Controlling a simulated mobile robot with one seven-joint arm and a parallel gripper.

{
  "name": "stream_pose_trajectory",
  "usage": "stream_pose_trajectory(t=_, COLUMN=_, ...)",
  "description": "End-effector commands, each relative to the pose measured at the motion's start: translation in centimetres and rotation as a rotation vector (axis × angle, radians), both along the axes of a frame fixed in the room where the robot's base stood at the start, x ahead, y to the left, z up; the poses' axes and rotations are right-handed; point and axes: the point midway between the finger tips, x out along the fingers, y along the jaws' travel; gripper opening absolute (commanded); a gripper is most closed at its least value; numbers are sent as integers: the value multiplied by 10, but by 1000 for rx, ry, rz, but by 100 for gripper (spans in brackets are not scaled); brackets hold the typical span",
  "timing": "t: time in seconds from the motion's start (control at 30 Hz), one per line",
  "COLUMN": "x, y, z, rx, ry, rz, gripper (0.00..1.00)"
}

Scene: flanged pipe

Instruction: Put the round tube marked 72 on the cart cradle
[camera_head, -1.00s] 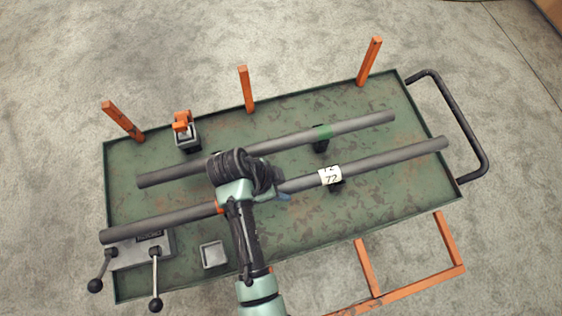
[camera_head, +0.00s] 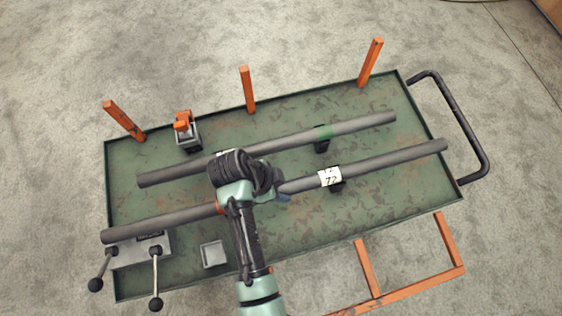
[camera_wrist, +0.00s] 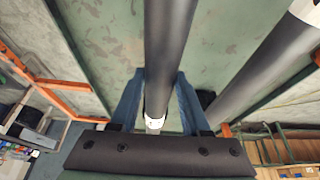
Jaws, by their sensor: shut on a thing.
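The round tube marked 72 (camera_head: 400,158) is long and grey, with a white label (camera_head: 330,176) right of my gripper. It runs lengthwise over the near half of the green cart (camera_head: 290,232). My gripper (camera_wrist: 160,105) is shut on it, a blue finger on each side in the wrist view. A dark cradle support (camera_head: 337,187) shows under the tube by the label. The tube's left end is over a grey block with lever handles (camera_head: 128,254). I cannot tell whether the tube touches these supports. My arm hides the tube's middle in the head view.
A second grey tube (camera_head: 280,143) with a green band lies roughly parallel, farther back, over another dark support (camera_head: 321,146). Orange posts (camera_head: 247,90) stand along the far edge. An orange-topped clamp (camera_head: 187,133) and a small grey tray (camera_head: 214,254) are on the cart.

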Motion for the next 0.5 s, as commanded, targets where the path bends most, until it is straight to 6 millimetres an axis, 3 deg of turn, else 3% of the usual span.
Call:
stream_pose_trajectory(t=0.27, x=2, y=0, z=-3, rx=0, ry=-6, rz=-1, gripper=0)
stream_pose_trajectory(t=0.3, x=2, y=0, z=-4, rx=0, ry=-6, rz=-1, gripper=48)
stream_pose_trajectory(t=0.5, x=1, y=0, z=-4, rx=0, ry=-4, rz=-1, gripper=81)
